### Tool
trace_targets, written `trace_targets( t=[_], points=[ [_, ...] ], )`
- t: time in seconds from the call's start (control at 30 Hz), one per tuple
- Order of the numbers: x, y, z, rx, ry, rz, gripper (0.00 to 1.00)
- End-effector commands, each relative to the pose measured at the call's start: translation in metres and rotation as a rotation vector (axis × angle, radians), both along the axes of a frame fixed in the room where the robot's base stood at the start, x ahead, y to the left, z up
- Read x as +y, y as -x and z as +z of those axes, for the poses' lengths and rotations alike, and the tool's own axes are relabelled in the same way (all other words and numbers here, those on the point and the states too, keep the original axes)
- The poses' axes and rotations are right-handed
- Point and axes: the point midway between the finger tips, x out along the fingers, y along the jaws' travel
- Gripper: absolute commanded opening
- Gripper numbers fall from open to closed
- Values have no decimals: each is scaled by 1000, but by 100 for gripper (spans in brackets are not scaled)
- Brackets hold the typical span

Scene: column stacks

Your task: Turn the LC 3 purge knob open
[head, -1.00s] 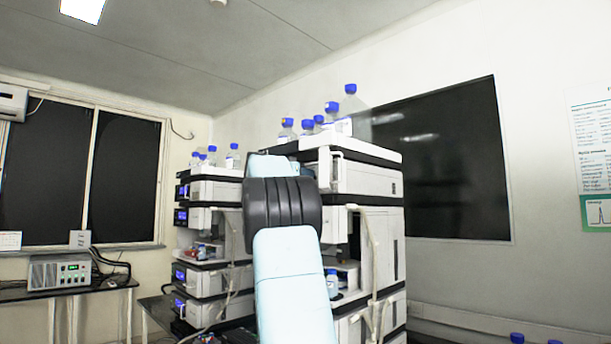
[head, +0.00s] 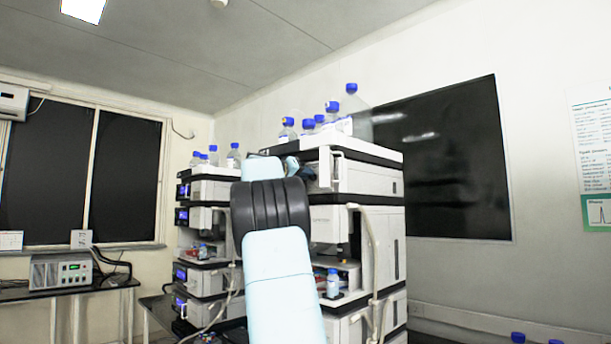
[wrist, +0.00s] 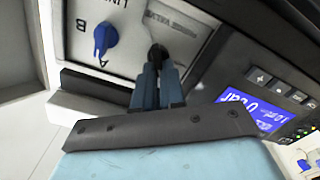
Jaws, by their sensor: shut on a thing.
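In the wrist view my gripper (wrist: 157,76) has its two narrow blue-grey fingers closed together on a small dark round knob (wrist: 157,52) on a light instrument panel. I take this for the purge knob; no LC 3 mark is readable, and the fingers partly hide it. Its turned angle cannot be told. A blue pointer knob (wrist: 103,38) marked A and B sits left of it, apart from the fingers. In the head view my arm covers part of the near column stack (head: 362,178), and the knob cannot be made out there.
A lit blue display (wrist: 248,112) with buttons lies right of my fingers. In the head view, blue-capped bottles (head: 332,112) stand on the near stack, and tubing (head: 372,240) hangs down its front. A second stack (head: 210,190) with bottles on top stands to the left.

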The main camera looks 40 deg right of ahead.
Motion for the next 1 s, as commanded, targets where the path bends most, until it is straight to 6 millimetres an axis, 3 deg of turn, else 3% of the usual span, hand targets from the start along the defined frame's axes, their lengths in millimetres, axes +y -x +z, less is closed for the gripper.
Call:
trace_targets(
  t=[0.6,1.0],
  points=[
    [2,-8,-6,572,47,5,0],
    [2,-8,-9,812,65,5,0]
  ],
)
